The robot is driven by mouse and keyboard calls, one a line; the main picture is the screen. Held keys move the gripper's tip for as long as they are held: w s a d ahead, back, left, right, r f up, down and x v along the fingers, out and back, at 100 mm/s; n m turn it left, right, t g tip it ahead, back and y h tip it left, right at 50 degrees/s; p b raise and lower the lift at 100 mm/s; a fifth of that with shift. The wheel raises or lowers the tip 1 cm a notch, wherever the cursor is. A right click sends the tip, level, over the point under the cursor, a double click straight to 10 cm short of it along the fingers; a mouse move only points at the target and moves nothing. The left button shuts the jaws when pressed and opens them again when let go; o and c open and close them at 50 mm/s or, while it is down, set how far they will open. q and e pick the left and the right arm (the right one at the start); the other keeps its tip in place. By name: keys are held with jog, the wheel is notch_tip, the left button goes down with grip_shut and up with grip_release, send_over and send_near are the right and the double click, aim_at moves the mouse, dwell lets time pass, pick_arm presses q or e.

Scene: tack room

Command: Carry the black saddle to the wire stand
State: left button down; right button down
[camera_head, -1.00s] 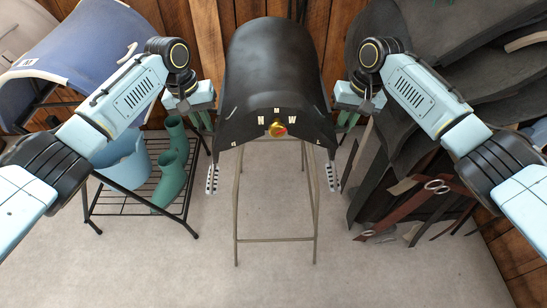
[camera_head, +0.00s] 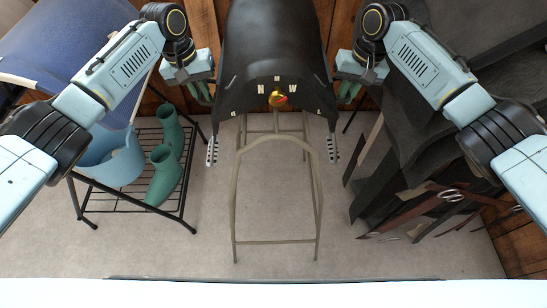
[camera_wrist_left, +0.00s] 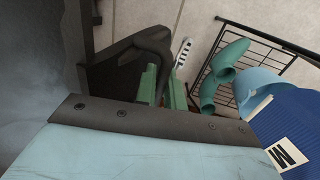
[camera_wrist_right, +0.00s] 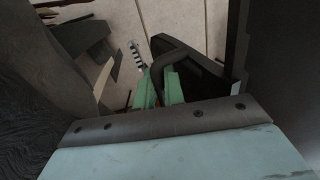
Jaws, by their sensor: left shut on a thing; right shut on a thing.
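The black saddle (camera_head: 275,55) is held up between my two grippers, at the top middle of the head view, with metal fittings and a gold-red knob on its near edge. My left gripper (camera_head: 203,92) is shut on its left side, and my right gripper (camera_head: 348,92) on its right side. Dark saddle parts fill much of the left wrist view (camera_wrist_left: 115,75) and right wrist view (camera_wrist_right: 212,78). The wire stand (camera_head: 235,195) is below the saddle in the picture, its near arch and legs bare. Its far part is hidden behind the saddle, so I cannot tell whether they touch.
Dark leather gear and brown straps (camera_head: 420,208) are at right. The floor before the stand is clear.

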pick_arm(q)
jog(key=shift+d+r, duration=0.15)
jog(key=shift+r, duration=0.1)
pick_arm(e)
jog(key=shift+a+r, duration=0.15)
jog(key=shift+r, duration=0.1)
